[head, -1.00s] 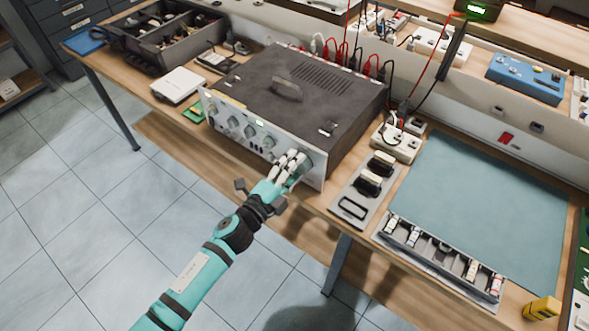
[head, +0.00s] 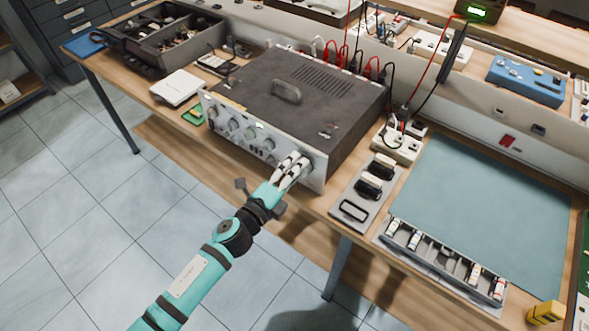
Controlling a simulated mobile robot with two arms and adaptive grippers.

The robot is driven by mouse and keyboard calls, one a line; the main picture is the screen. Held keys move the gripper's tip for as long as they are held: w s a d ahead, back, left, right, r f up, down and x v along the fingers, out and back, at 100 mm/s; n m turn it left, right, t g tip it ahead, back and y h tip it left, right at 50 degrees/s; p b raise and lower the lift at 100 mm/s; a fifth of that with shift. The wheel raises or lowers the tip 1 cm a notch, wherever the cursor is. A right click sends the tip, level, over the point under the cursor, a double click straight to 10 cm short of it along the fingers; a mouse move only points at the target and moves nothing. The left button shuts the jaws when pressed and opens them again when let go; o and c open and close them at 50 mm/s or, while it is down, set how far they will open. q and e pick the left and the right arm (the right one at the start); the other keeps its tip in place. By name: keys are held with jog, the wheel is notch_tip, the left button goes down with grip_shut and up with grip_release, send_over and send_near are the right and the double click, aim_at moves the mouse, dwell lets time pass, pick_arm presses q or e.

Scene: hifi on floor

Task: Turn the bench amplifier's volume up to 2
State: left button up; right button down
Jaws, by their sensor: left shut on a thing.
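The bench amplifier (head: 300,95) is a dark grey box with a top handle and a silver front panel (head: 226,113) with several knobs. It stands on the wooden bench with its front turned to the lower left. My left gripper (head: 293,168) is at the right end of the front panel, with its fingers shut on the large volume knob. The fingers cover most of that knob, so its pointer and any marks around it cannot be read. My right gripper is not in the view.
A plate with black-handled parts (head: 370,185) lies just right of the amplifier, beside a teal mat (head: 480,205) and a tray of small parts (head: 445,262). Red and black cables run behind the amplifier. A white box (head: 177,86) lies to its left. The floor in front is clear.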

pick_arm(q)
jog(key=o, duration=1.2)
jog(key=shift+s, duration=0.1)
jog(key=v, duration=1.2)
